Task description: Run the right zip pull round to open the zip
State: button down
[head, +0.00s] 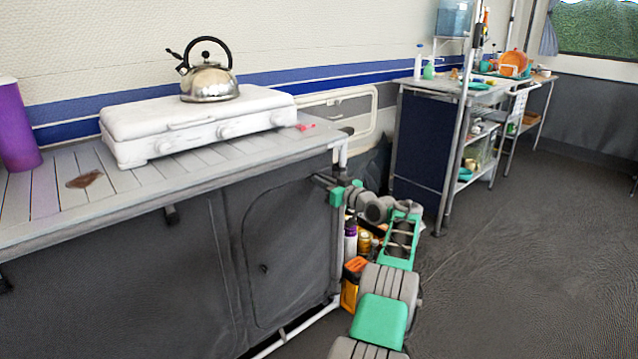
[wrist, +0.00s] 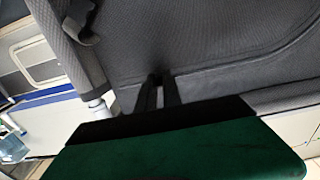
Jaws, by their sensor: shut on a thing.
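The grey fabric cupboard front (head: 285,250) hangs below the slatted table, with an arched zip line round its door panel. My gripper (head: 318,179) is at the upper right of that arch, close against the fabric. In the wrist view the dark fingers (wrist: 159,88) are shut at the zip seam, on a small dark thing that looks like the right zip pull (wrist: 160,75). The fingers mostly hide it. A seam (wrist: 235,68) curves away to the right of the fingertips. A small dark tab (head: 263,268) shows lower on the panel.
A white stove (head: 190,125) with a steel kettle (head: 209,82) stands on the table. The pale table leg (head: 337,220) is close beside my gripper. The floor to the right is clear.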

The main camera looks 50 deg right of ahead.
jog(key=shift+w+d+r, duration=0.1)
dwell(0.3)
jog(key=c, duration=1.8)
grip_release()
jog(key=shift+w, duration=0.15)
jog(key=o, duration=0.3)
jog(key=shift+s+d, duration=0.2)
jog(key=shift+s, duration=0.05)
jog(key=shift+s, duration=0.15)
jog(key=s+a+p, duration=0.1)
jog(key=s+p, duration=0.1)
jog(key=s, duration=0.5)
jog(key=shift+s, duration=0.25)
